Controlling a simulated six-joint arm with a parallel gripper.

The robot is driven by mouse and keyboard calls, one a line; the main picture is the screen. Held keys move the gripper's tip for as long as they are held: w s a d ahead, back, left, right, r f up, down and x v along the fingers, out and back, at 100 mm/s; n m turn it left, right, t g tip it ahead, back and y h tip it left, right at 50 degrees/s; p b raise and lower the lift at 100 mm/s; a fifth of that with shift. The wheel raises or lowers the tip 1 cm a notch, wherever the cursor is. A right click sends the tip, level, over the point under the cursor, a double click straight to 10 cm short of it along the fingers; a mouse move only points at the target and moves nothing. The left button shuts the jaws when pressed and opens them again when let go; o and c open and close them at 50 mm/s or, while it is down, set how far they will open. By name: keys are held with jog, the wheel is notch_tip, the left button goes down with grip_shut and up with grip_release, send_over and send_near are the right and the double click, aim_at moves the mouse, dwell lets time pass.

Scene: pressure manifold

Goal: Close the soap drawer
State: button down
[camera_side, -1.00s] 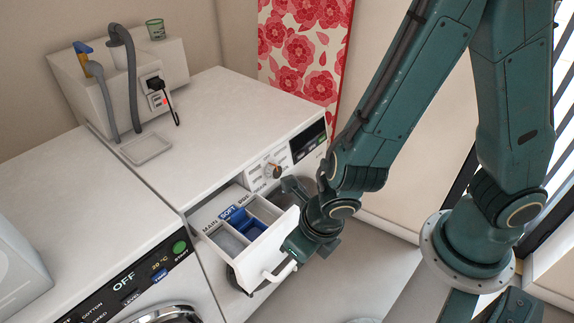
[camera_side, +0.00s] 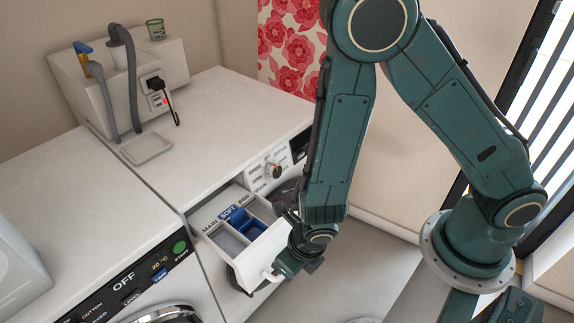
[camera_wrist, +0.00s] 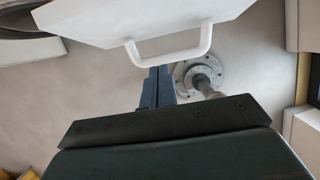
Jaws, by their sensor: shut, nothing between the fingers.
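The soap drawer (camera_side: 247,262) is pulled out of the front of the right-hand washing machine (camera_side: 228,115). Its compartments show from above, labelled MAIN and SOFT, with a blue insert (camera_side: 241,222). A white handle (camera_side: 274,274) sticks out from its front, and the handle also shows in the wrist view (camera_wrist: 168,52). My gripper (camera_wrist: 158,75) is shut and empty, its fingertips close by the handle in the wrist view. I cannot tell whether they touch it. In the side view my wrist is just right of the drawer front and hides part of it.
A dial (camera_side: 273,170) sits on the machine's panel right of the drawer. A second machine with a green START button (camera_side: 179,247) stands at the left. A shallow tray (camera_side: 147,148) lies on top. Floor (camera_side: 372,262) is open right of the drawer.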

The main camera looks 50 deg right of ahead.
aim_at(221, 218)
jog(key=shift+w+f, duration=0.3)
jog(key=shift+w, duration=0.7)
jog(key=shift+w+f, duration=0.25)
jog(key=shift+w, duration=0.7)
jog(key=w, duration=1.9)
jog(key=shift+w, duration=0.35)
jog(key=shift+s, duration=0.25)
jog(key=shift+s+r, duration=0.25)
jog(key=shift+s, duration=0.55)
jog(key=shift+s+r, duration=0.25)
jog(key=shift+s, duration=0.65)
jog(key=v, duration=1)
jog(key=shift+r, duration=0.1)
